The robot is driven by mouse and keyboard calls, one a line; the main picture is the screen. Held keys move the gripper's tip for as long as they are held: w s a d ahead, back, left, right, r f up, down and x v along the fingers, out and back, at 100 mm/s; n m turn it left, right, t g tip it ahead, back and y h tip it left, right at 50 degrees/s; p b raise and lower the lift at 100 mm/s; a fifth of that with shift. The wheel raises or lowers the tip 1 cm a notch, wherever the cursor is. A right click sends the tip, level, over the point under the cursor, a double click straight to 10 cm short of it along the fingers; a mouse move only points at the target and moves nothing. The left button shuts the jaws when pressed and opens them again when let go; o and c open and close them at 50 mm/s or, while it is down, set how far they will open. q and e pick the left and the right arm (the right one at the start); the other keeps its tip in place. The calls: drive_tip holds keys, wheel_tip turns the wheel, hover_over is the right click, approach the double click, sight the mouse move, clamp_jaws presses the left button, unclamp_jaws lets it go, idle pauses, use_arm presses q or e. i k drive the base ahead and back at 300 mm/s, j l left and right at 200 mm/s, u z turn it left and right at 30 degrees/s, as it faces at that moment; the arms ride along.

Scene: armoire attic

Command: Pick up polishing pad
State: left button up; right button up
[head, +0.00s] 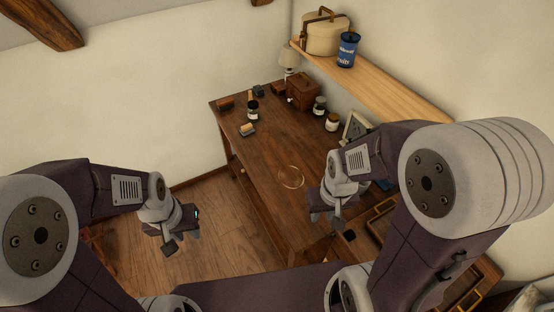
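A small block with a tan top and a grey-blue lower part (248,130) lies near the left edge of the wooden table (265,150); it may be the polishing pad, but I cannot tell for sure. A small dark piece (258,90) lies near the table's far end, and a brown one (226,103) at its far left corner. My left gripper (181,240) hangs over the floor, left of the table, empty with fingers apart. My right gripper (326,218) is over the table's near right part, empty with fingers apart. Both are well away from the block.
Two more jars (319,106), a wooden box (303,92) and a lamp (288,60) stand at the back. A thin ring (291,177) lies mid-table. A shelf (385,85) juts from the right wall. Table centre is mostly clear.

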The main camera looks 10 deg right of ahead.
sight(247, 129)
drive_tip(key=i+j+z, duration=0.1)
drive_tip(key=j, duration=0.4)
drive_tip(key=j+z, duration=0.1)
drive_tip(key=j, duration=0.35)
drive_tip(key=i+j+z, duration=0.2)
drive_tip(key=i+j, duration=0.35)
drive_tip(key=i+j+z, duration=0.2)
drive_tip(key=i+j, duration=0.35)
drive_tip(key=j, duration=0.15)
drive_tip(key=i+j+z, duration=0.1)
drive_tip(key=i+j, duration=0.45)
drive_tip(key=i, duration=0.1)
